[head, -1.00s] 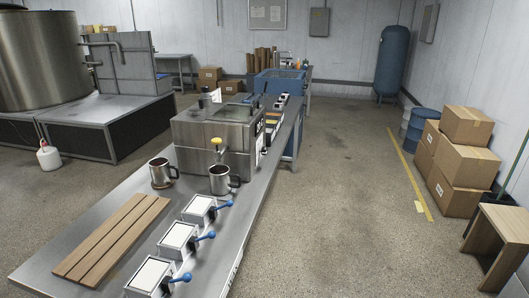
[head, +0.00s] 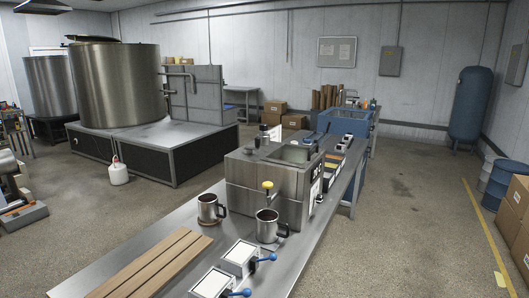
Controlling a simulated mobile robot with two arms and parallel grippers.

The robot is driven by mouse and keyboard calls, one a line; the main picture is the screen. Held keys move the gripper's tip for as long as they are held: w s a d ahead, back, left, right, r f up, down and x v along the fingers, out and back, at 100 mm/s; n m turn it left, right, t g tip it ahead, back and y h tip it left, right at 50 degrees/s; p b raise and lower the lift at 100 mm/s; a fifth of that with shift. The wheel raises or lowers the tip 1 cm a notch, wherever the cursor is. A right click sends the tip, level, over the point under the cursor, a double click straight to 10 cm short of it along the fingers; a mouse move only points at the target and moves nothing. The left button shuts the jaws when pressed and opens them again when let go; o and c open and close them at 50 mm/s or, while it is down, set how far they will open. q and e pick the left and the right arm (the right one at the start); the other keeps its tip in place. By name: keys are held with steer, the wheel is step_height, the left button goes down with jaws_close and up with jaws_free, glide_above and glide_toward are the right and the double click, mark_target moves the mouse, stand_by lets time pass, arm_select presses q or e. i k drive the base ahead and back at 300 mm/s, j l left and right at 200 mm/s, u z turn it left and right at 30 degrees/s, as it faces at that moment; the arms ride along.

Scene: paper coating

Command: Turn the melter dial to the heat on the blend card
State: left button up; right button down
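The steel melter box (head: 238,170) stands on the long steel bench, with an open-topped basin (head: 292,154) at its far right. A yellow knob (head: 267,185) sits on its near face, above a steel mug (head: 267,225). A second steel mug (head: 207,207) stands to the left. The right side of the melter carries a white card or label (head: 314,190), seen at a steep angle. I cannot read it, and cannot make out a dial or its setting there. Neither of my grippers is in view.
Wooden slats (head: 150,266) and white-topped blocks with blue-knobbed levers (head: 241,255) lie on the near bench (head: 190,228). A blue bin (head: 350,128) stands beyond the melter. Large steel tanks (head: 115,85) stand left. Boxes (head: 514,215) stand right; the floor (head: 410,220) between is clear.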

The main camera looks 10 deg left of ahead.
mark_target(319, 198)
steer(key=i+l+u, duration=0.15)
steer(key=i+l, duration=0.15)
steer(key=i+l+u, duration=0.15)
steer(key=i+l, duration=0.2)
steer(key=i+l+u, duration=0.15)
steer(key=i+l, duration=0.2)
steer(key=i+l+u, duration=0.15)
steer(key=i+l, duration=0.2)
steer(key=i+l+u, duration=0.15)
steer(key=l, duration=0.4)
steer(key=i+l+u, duration=0.15)
steer(key=i+l, duration=0.2)
steer(key=k+j+u, duration=0.2)
steer(key=i+j, duration=0.05)
steer(key=j, duration=0.05)
